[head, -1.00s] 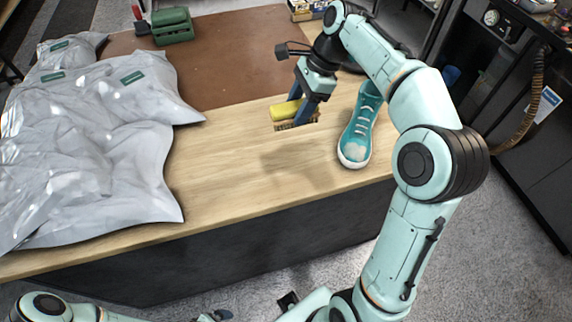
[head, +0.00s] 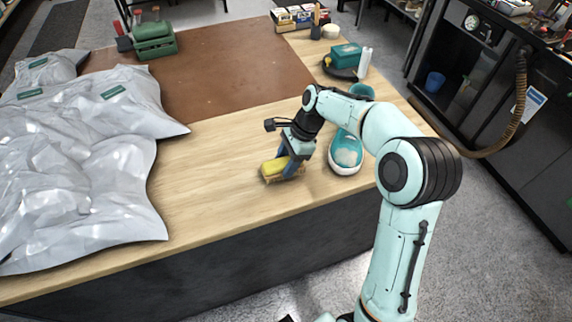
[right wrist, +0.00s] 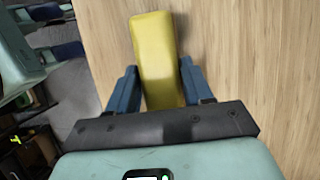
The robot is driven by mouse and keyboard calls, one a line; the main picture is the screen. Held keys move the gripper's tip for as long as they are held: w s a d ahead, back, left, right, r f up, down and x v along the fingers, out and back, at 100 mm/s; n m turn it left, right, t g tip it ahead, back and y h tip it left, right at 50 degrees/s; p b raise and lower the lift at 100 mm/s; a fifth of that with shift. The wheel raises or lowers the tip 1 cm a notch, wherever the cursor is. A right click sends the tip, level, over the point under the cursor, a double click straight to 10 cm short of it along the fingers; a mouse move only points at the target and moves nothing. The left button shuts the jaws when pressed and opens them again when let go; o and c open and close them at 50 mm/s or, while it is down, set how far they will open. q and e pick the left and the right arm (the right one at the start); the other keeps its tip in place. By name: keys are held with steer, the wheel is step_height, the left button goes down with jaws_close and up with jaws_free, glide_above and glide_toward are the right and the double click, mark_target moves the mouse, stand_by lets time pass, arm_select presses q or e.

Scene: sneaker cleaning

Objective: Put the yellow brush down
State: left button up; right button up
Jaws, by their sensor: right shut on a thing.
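The yellow brush (head: 276,168) has a yellow back and tan bristles facing down. My right gripper (head: 289,165) is shut on it, and in the right wrist view the yellow back (right wrist: 155,50) sits between the two blue fingers. The brush is low over the bare wood near the table's front edge; I cannot tell whether the bristles touch. A teal sneaker with a white toe (head: 346,157) stands just right of the gripper, partly hidden by my arm. My left gripper (right wrist: 54,30) shows at the upper left of the right wrist view, its fingers apart, and is out of the head view.
Crumpled silver bags (head: 75,165) cover the table's left side. A brown mat (head: 225,70) lies behind, with a green box (head: 153,38) at its far left. Small boxes (head: 298,17) and a teal box (head: 346,53) stand at the back right. Bare wood lies left of the brush.

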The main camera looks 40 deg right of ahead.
steer(key=shift+f, duration=0.6)
steer(key=shift+f, duration=0.15)
steer(key=o, duration=0.9)
steer(key=shift+o, duration=0.2)
